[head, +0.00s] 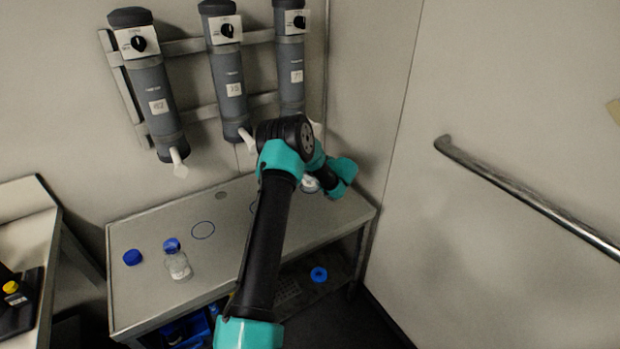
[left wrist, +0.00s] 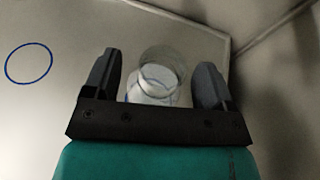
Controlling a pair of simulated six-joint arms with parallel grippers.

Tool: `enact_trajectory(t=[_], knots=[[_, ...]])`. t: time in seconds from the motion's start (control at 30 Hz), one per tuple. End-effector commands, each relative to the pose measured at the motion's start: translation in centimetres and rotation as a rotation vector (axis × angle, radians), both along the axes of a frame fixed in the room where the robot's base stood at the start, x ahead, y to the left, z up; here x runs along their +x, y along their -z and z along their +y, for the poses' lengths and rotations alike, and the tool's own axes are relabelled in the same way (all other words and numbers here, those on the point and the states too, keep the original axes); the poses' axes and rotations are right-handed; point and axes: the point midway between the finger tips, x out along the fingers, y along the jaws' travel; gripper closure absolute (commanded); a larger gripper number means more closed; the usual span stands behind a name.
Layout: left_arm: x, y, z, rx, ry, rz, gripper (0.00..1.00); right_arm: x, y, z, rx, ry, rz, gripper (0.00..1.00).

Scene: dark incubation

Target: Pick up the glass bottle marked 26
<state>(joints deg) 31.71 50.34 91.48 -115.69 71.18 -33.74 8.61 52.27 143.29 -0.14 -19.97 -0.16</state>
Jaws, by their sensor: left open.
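A clear, open-mouthed glass bottle (left wrist: 160,78) stands between the two dark fingers of my left gripper (left wrist: 158,62) in the left wrist view. The fingers are open, with a gap on each side of the glass. In the head view only a small pale part of this bottle (head: 310,185) shows beside my teal wrist, at the right end of the metal table. No number is readable on it. A second clear bottle (head: 179,265) with a blue cap stands at the table's left front; its marking is unreadable too. My right gripper is not in view.
The metal table (head: 150,305) has blue circles (head: 203,230) on its top and a loose blue cap (head: 132,257) at left. Three grey cylinders with spouts (head: 180,165) hang above its back. A wall (head: 400,130) closes off the right side.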

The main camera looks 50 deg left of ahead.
Motion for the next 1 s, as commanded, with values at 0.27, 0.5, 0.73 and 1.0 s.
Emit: enact_trajectory(t=[0.27,0.5,0.73,1.0], knots=[[0.04,0.3,0.8,0.0,0.001,0.001,0.22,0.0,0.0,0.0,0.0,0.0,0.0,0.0],[0.03,0.3,0.79,0.0,0.001,0.001,0.22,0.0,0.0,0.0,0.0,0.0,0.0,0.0],[0.03,0.29,0.78,0.0,0.001,0.001,0.36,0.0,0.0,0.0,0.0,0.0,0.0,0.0],[0.03,0.29,0.78,0.0,0.001,0.001,0.62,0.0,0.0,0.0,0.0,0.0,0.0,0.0]])
